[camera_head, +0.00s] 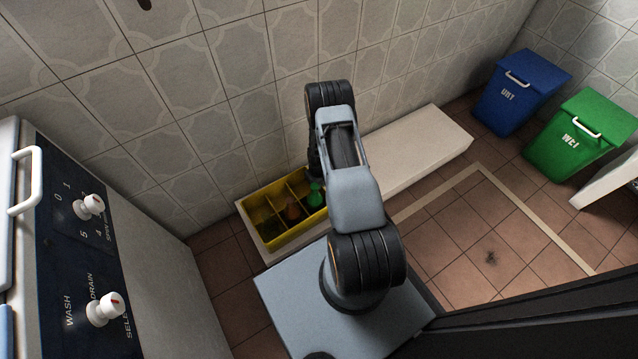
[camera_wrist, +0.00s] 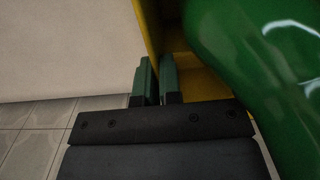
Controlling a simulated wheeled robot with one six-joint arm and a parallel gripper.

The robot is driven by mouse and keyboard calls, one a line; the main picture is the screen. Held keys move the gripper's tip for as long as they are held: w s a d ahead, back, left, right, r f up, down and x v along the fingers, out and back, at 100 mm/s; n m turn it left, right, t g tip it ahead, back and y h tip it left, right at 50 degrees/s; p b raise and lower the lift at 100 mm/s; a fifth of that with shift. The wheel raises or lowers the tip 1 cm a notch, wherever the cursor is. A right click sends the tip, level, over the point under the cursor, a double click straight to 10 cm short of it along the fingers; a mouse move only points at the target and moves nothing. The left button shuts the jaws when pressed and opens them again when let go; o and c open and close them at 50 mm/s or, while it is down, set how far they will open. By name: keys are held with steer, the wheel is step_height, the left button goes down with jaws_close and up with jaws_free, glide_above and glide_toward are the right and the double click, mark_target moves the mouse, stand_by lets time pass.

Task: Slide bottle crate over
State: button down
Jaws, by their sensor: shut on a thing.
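The yellow bottle crate (camera_head: 297,233) stands on the left part of a low white ledge against the tiled wall. It is divided into compartments and holds a green bottle (camera_head: 315,194) and a brown bottle (camera_head: 293,211). My gripper is hidden behind my arm in the head view. In the wrist view my gripper (camera_wrist: 157,75) has its two green-tipped fingers on either side of the crate's yellow wall (camera_wrist: 151,24), shut on it. The green bottle (camera_wrist: 235,60) fills the right of that view, close beside the fingers.
The white ledge (camera_head: 425,148) runs on clear to the right of the crate. A blue bin (camera_head: 515,95) and a green bin (camera_head: 580,135) stand at the far right. A pale outline (camera_head: 540,222) marks bare floor tiles. A washer panel (camera_head: 85,240) with knobs is at left.

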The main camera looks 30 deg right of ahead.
steer(key=shift+w, duration=0.15)
steer(key=shift+w+a+b, duration=0.2)
steer(key=shift+w+b, duration=0.15)
steer(key=shift+w, duration=0.45)
steer(key=c, duration=1.2)
jaws_free()
steer(key=shift+r, duration=0.15)
step_height(320, 180, up, 14)
steer(key=p, duration=0.5)
steer(key=shift+f, duration=0.25)
